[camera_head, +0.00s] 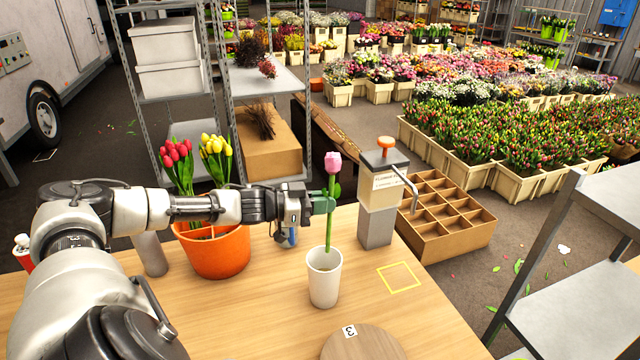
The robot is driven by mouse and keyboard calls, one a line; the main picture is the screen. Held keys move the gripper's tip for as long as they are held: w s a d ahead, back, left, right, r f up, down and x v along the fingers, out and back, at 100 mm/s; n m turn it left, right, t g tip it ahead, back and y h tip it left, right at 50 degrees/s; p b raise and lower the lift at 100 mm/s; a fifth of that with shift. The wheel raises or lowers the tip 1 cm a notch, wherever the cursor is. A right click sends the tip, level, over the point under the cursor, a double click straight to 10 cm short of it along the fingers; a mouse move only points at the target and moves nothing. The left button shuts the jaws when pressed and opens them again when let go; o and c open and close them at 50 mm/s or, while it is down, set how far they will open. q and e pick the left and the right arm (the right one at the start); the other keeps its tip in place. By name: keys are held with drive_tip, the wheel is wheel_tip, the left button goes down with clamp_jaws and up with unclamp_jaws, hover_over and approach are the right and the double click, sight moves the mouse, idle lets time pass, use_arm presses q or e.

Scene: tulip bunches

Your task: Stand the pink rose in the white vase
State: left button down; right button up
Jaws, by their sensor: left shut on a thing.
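The pink rose (333,163) is upright in the camera_head view, its green stem running down to the mouth of the white vase (323,284). The stem's lower end is at or just inside the vase's opening; I cannot tell how deep. The vase stands upright on the wooden table. My left gripper (322,204) is shut on the rose's stem below the bloom, above the vase. My right gripper is not in view.
An orange pot (217,252) with red and yellow tulips stands left of the vase. A grey dispenser (378,200) stands behind right, near a yellow square outline (398,277). A round wooden board (362,345) lies in front. Table space right of the vase is clear.

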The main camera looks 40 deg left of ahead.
use_arm(q)
drive_tip(key=shift+w+a+r+n+t+y, duration=0.15)
drive_tip(key=shift+a+n+t+y, duration=0.1)
drive_tip(key=shift+a, duration=0.25)
drive_tip(key=shift+w+a+r+n+t+y, duration=0.15)
drive_tip(key=shift+a+t, duration=0.1)
drive_tip(key=shift+a, duration=0.25)
drive_tip(key=shift+s, duration=0.1)
drive_tip(key=shift+f+b, duration=4.5)
drive_tip(key=shift+f, duration=3.95)
drive_tip(key=shift+c, duration=2.4)
unclamp_jaws()
drive_tip(key=shift+s, duration=0.1)
